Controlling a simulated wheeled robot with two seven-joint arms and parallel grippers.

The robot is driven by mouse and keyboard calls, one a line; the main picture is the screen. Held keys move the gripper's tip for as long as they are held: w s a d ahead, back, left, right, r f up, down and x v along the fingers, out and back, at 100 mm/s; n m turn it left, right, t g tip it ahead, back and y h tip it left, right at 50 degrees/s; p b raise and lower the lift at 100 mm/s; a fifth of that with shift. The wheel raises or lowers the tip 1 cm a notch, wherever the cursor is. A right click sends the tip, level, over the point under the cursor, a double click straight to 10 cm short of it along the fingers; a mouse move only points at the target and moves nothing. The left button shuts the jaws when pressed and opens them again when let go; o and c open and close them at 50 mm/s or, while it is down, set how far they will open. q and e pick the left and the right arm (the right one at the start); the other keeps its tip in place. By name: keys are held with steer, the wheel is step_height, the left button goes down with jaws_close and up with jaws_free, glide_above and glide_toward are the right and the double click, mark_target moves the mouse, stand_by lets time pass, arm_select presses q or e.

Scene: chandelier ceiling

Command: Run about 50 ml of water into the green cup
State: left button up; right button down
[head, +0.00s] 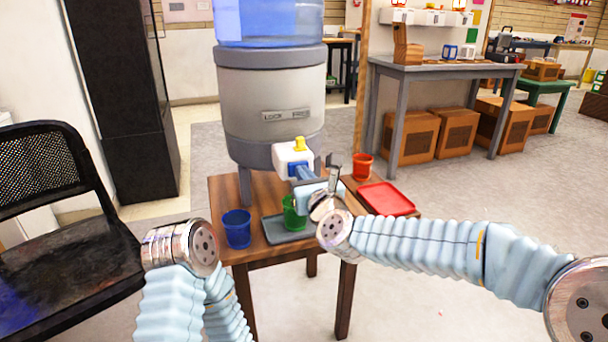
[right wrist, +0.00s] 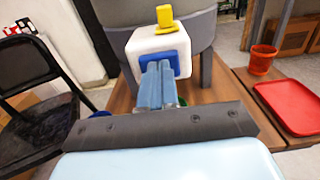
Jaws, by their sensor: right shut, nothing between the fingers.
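The water dispenser (head: 268,85) has a white tap block (head: 291,158) with a yellow knob (head: 299,144) on top and a blue panel on its front (right wrist: 178,64). The green cup (head: 291,222) stands on the grey tray (head: 275,233) below the tap, partly hidden by my right gripper. I cannot see any water in it. My right gripper (head: 304,174) is shut and empty, its fingertips at the blue panel. In the right wrist view its fingers (right wrist: 158,72) overlap that panel; contact is unclear. My left gripper is out of view.
A blue cup (head: 237,229) stands left of the tray on the wooden table (head: 228,190). A red cup (head: 362,168) and red tray (head: 386,198) are at the right. A black chair (head: 65,255) stands at the left.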

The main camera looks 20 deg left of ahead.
arm_select(q)
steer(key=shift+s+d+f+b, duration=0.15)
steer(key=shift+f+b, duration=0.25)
steer(key=shift+b, duration=0.15)
arm_select(e)
steer(key=shift+w+a+r, duration=0.25)
steer(key=shift+w+r, duration=0.1)
steer(key=shift+w, duration=0.3)
steer(key=shift+a, duration=0.1)
stand_by(0.4)
stand_by(1.0)
